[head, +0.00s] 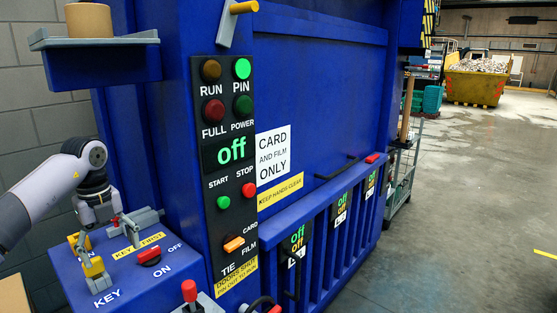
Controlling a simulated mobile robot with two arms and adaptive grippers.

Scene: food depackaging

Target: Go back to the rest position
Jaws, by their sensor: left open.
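My left arm comes in from the left, and its gripper (105,238) points down over the sloped blue key box (130,288). The gripper is open, with its fingers apart. One finger is close to a yellow key piece (94,268) by the KEY label; I cannot tell if they touch. A red knob (149,257) on a black base sits to the right of the gripper, between the OFF and ON labels.
The blue baler stands right beside the box, with a button panel (231,150) and a lever (231,22) above. A shelf (92,38) holding a tan roll (89,20) juts out over the arm. Open floor (455,220) lies at right.

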